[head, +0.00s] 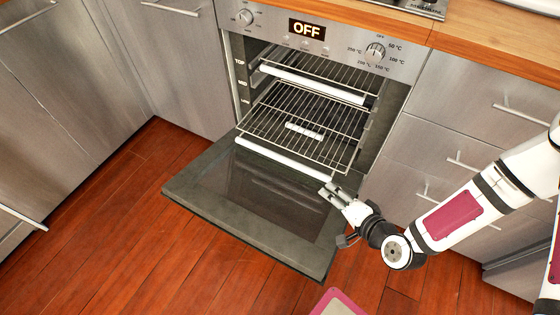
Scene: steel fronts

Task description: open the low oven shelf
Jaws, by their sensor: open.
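The oven door (255,200) is folded down and lies out flat over the floor. The low oven shelf (300,125) is a wire rack that sticks out of the cavity above the door's inner edge. A white bar (284,159) runs along its front. An upper wire rack (335,73) with its own white bar (312,84) sits further back in the oven. My gripper (329,188) is open and empty, close to the right end of the low bar, above the door's right side. Whether it touches the bar cannot be told.
The control panel (310,35) shows OFF. Steel drawers (440,160) with bar handles stand right of the oven, close to my arm. Steel cabinets (70,90) stand at the left. The wooden floor (130,230) is clear in front and left of the door.

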